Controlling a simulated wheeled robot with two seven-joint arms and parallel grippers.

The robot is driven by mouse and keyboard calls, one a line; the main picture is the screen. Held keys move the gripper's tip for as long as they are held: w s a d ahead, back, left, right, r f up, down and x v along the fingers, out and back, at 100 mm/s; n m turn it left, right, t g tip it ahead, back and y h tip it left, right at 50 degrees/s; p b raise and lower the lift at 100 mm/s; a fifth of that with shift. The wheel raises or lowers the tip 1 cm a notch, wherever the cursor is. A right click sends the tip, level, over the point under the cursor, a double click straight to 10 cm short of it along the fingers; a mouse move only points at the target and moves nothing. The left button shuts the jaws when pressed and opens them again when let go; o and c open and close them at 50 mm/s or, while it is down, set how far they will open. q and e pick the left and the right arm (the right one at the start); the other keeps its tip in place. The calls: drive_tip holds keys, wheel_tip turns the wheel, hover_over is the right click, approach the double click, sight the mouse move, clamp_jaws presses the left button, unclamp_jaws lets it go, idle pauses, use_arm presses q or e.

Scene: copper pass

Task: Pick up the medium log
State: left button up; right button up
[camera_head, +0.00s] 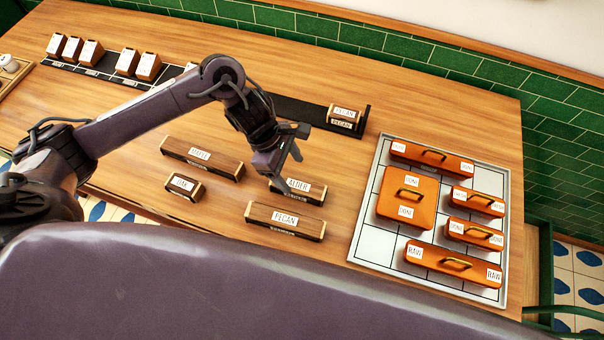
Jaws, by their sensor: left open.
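Several brown wooden logs with white labels lie on the wooden counter. The log labelled ALDER (312,198) is of middle length and looks like the medium log; its left part is partly covered by my gripper. My left gripper (284,172) is open, above or beside the left end of the ALDER log, with nothing seen between its fingers. I cannot tell whether it touches the log. A longer PECAN log (260,218) lies just in front, a long MAPLE log (225,167) to the left, and a short OAK log (183,187) further left. My right gripper is not in view.
A white tiled tray (372,225) with several orange lidded boxes with handles stands at the right. A dark rack (285,107) runs along the back, with small labelled blocks at the left and a PECAN-labelled block (344,115) at its right end. Counter between is clear.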

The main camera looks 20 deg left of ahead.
sight(298, 184)
use_arm(q)
drive_tip(key=f+p, duration=0.1)
drive_tip(key=s+d+f+p, duration=0.1)
drive_tip(key=f+p, duration=0.1)
drive_tip(key=shift+d+f, duration=0.2)
drive_tip(key=shift+x, duration=1.25)
drive_tip(key=shift+w+a+f, duration=0.1)
drive_tip(key=shift+w+f, duration=0.05)
drive_tip(key=shift+f, duration=0.2)
drive_tip(key=c, duration=1.1)
drive_tip(key=shift+c, duration=0.3)
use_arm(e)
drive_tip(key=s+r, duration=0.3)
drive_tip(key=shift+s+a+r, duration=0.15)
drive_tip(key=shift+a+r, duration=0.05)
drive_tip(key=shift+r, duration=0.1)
use_arm(q)
drive_tip(key=shift+r, duration=0.2)
